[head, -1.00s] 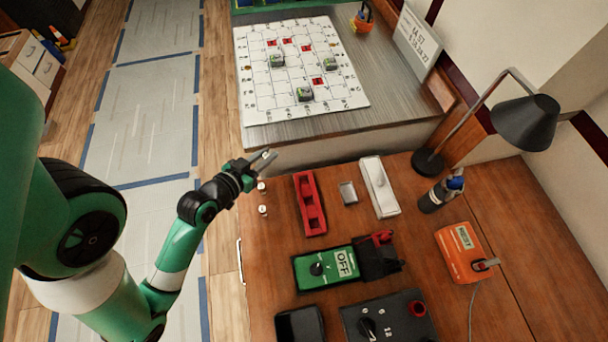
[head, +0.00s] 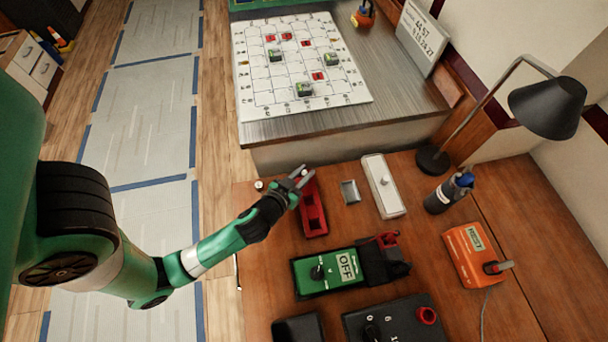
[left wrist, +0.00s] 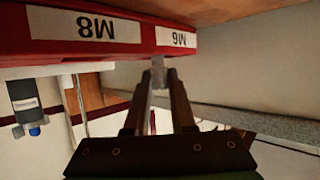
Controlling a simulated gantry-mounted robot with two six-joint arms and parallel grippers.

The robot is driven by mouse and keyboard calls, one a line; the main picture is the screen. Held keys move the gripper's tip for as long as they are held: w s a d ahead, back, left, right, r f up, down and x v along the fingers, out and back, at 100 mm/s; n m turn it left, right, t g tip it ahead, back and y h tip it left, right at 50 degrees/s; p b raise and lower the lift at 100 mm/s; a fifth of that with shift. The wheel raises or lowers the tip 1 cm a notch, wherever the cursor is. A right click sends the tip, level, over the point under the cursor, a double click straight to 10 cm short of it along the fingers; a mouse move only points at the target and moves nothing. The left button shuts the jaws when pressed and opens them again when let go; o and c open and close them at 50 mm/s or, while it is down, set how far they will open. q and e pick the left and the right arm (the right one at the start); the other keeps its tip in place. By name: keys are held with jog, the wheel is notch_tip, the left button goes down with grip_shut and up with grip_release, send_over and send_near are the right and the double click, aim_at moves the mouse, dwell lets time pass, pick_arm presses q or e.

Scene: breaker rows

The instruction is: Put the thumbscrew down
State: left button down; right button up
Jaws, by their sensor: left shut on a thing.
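My left gripper (head: 302,175) is at the far end of the red two-compartment tray (head: 314,213) in the head view. It is shut on a small grey thumbscrew (left wrist: 158,72), which shows between the fingertips in the left wrist view. The tray's wall (left wrist: 40,54) shows there upside down, with labels M8 and M6. The thumbscrew is close to the M6 end; I cannot tell whether it touches the tray. Another small pale piece (head: 259,185) stands on the table left of the gripper. My right gripper is not in view.
A small grey dish (head: 350,191) and a white case (head: 383,186) lie right of the tray. A green OFF switch box (head: 343,265) is nearer. A lamp (head: 546,107), a bottle (head: 437,199) and an orange device (head: 468,250) stand at the right.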

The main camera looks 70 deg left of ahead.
pick_arm(q)
jog(key=shift+f, duration=0.25)
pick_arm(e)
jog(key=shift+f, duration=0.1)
pick_arm(q)
jog(key=shift+f, duration=0.15)
jog(key=c, duration=0.8)
grip_release()
jog(key=shift+o, duration=0.2)
